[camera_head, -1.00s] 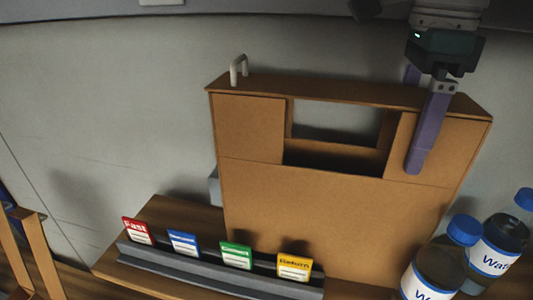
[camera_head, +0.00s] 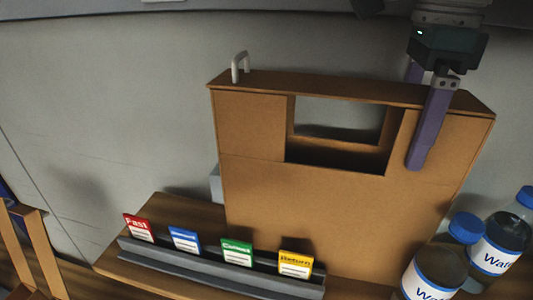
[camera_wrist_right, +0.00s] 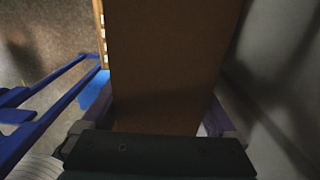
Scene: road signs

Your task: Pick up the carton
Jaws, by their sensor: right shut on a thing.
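The carton (camera_head: 330,210) is a tall brown box with a rectangular opening near its top, standing upright at the centre right of the head view. My right gripper (camera_head: 425,130) comes down from above on the carton's top right part. One purple finger lies over its front face and the other goes behind its top edge, mostly hidden. The gripper is shut on the carton. In the right wrist view the carton (camera_wrist_right: 175,60) fills the middle as a dark brown panel between the fingers. My left gripper is not in view.
A dark rack (camera_head: 220,268) with red, blue, green and yellow cards stands before the carton on a wooden surface (camera_head: 165,222). Water bottles (camera_head: 435,275) stand close at the lower right. A grey wall (camera_head: 110,100) is behind. A small hook (camera_head: 239,66) stands at the top left of the carton.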

